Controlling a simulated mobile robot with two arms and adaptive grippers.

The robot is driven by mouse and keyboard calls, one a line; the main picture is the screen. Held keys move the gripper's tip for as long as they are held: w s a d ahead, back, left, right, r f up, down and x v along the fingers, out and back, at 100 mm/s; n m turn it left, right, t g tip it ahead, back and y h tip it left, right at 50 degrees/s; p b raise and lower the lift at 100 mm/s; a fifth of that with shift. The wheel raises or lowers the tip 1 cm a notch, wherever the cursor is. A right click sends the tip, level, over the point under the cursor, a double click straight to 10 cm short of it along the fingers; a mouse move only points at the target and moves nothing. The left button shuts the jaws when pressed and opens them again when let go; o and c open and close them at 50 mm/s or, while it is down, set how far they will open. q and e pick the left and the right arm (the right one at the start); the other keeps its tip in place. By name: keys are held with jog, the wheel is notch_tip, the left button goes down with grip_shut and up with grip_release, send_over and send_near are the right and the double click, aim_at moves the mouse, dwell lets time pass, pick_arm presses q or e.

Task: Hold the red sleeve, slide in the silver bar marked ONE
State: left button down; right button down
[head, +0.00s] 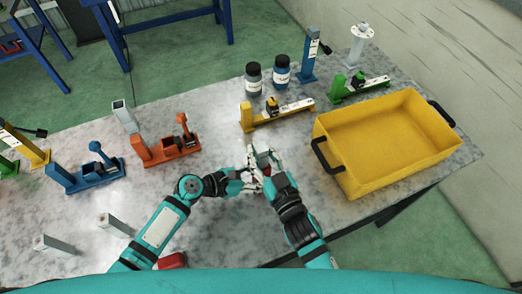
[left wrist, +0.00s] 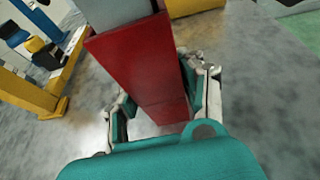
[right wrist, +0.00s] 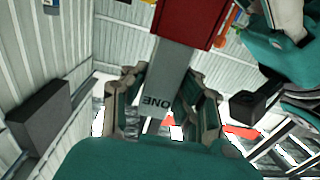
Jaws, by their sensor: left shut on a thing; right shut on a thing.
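My left gripper (left wrist: 163,100) is shut around the red sleeve (left wrist: 140,65), as the left wrist view shows. My right gripper (right wrist: 163,98) is shut on the silver bar (right wrist: 160,80), and its word ONE reads upside down in the right wrist view. The bar's far end meets the mouth of the red sleeve (right wrist: 190,18) in line with it. In the left wrist view the silver bar (left wrist: 112,12) appears to enter the sleeve's rim; how deep cannot be told. In the head view both grippers meet above the table, mostly hiding sleeve and bar.
A yellow bin (head: 385,145) with black handles stands at the right of the table. Orange (head: 168,150), blue (head: 88,172) and yellow (head: 275,115) clamp fixtures stand behind and left. Other silver bars (head: 55,245) and a red block (head: 172,261) lie nearer me.

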jog(key=shift+f, duration=0.8)
jog(key=c, duration=1)
grip_release()
jog(key=v, duration=1.2)
pick_arm(q)
jog(key=c, duration=0.6)
grip_release()
jog(key=shift+c, duration=0.2)
pick_arm(e)
jog(key=shift+r, duration=0.1)
